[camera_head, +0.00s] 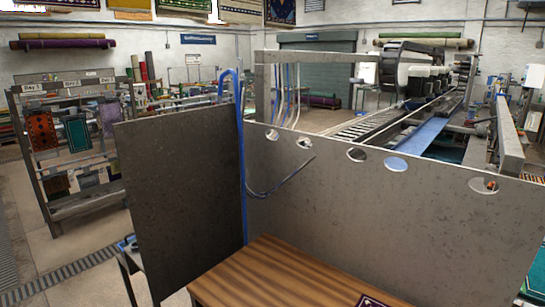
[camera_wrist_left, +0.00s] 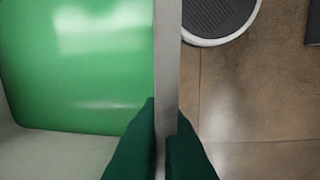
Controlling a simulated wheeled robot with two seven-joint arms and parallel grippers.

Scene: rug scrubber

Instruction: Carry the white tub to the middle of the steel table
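In the left wrist view, a pale grey-white wall stands upright between the two dark green fingers of my left gripper (camera_wrist_left: 166,135). It looks like the wall of the white tub (camera_wrist_left: 167,60), seen from above. The fingers are closed against both sides of it. Glossy green contents (camera_wrist_left: 75,70) fill the tub's inside on the left of the wall. Most of the tub is outside the view, and I cannot tell whether it is lifted. Neither the tub nor my grippers show in the head view. I cannot make out the steel table's top there.
Tall grey metal panels (camera_head: 400,215) form a corner around a striped wooden top (camera_head: 275,280) in the head view. A rug rack (camera_head: 75,150) stands at the left. A round, ridged dark thing with a white rim (camera_wrist_left: 220,12) lies on the brown floor (camera_wrist_left: 255,110).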

